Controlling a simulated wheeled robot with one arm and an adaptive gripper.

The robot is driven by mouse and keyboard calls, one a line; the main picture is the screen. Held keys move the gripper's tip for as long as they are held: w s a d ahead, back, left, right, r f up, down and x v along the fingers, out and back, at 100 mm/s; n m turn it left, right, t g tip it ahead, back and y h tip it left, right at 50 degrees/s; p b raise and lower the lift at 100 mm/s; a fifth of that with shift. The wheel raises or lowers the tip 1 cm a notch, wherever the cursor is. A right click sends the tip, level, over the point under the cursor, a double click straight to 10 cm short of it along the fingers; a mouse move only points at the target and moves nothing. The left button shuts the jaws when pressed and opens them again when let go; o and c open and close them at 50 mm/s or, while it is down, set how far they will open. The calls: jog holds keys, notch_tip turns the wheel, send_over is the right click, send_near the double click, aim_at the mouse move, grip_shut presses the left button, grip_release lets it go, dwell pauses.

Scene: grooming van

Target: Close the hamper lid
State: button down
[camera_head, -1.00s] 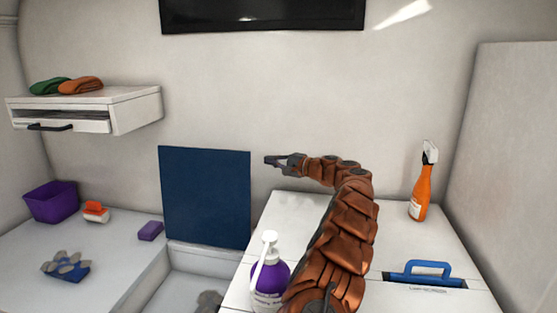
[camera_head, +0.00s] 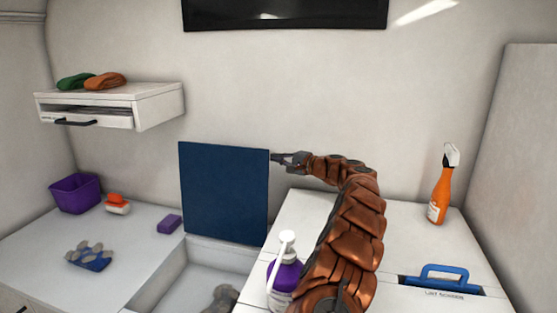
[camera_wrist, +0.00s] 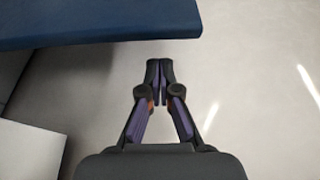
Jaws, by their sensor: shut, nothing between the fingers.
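The hamper lid (camera_head: 224,192) is a dark blue panel standing upright, open, at the back of the white hamper (camera_head: 180,290). Something greyish (camera_head: 222,298) lies inside the hamper. My gripper (camera_head: 274,157) is shut and empty at the upper right edge of the lid; I cannot tell whether it touches. In the wrist view, the lid (camera_wrist: 90,22) is a blue slab across the upper left, with the closed fingertips (camera_wrist: 159,64) just below and beside its edge.
A purple pump bottle (camera_head: 284,275) stands right of the hamper, beside my arm. An orange spray bottle (camera_head: 440,190) and a blue handle (camera_head: 440,275) are farther right. A purple bin (camera_head: 75,194), orange-and-white item (camera_head: 117,204), purple block (camera_head: 169,224) and blue glove-like item (camera_head: 90,256) lie left. A drawer shelf (camera_head: 110,106) hangs above.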

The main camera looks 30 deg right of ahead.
jog(key=shift+s+a+r+b, duration=0.1)
jog(key=shift+s+a+b, duration=0.25)
jog(key=shift+s+a, duration=0.4)
jog(key=shift+a, duration=0.1)
jog(key=shift+s+b, duration=0.1)
jog(key=shift+b, duration=0.25)
